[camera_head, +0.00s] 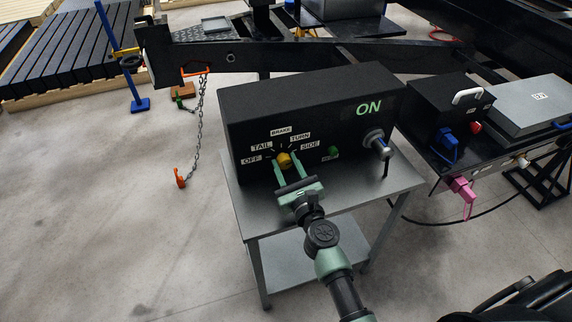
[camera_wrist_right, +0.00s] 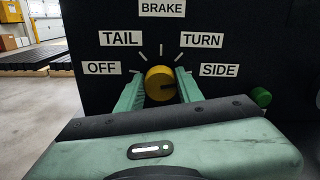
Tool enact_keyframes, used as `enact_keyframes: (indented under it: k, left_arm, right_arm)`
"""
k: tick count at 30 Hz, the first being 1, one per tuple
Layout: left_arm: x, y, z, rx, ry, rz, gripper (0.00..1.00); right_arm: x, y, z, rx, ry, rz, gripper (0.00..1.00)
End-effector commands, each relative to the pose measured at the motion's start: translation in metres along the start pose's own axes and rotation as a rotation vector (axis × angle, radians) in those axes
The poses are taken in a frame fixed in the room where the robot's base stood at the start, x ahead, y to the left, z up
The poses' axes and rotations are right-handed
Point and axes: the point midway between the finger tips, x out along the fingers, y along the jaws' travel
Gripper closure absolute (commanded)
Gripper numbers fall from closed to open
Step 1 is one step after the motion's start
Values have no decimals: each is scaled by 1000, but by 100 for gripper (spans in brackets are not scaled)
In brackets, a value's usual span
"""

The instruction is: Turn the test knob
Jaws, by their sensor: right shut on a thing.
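The yellow test knob (camera_head: 284,159) is on the front of a black test box (camera_head: 300,98) on a grey metal table. Labels OFF, TAIL, BRAKE, TURN and SIDE form an arc around it. My right gripper (camera_head: 285,168) reaches up from below, its two green fingers on either side of the knob, shut on it. In the right wrist view the knob (camera_wrist_right: 159,78) sits between the fingertips, with a dark mark on its right part; the exact setting is hard to tell. My left gripper is not in view.
A black trailer frame (camera_head: 260,55) runs behind. A chain (camera_head: 200,115) hangs at left.

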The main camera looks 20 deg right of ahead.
Motion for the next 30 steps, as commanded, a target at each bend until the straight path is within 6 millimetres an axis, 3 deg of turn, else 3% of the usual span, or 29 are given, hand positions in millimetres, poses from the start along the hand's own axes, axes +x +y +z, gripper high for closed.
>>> enact_keyframes:
  k: [17,18,19,30]
  left_arm:
    - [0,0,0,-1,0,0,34]
    - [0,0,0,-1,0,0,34]
    - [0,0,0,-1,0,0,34]
    - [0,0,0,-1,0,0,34]
  right_arm:
    - [-1,0,-3,32,5,1,100]
    - [-1,0,-3,32,5,1,53]
    - [-1,0,-3,32,5,1,44]
    - [-3,0,-2,29,3,0,42]
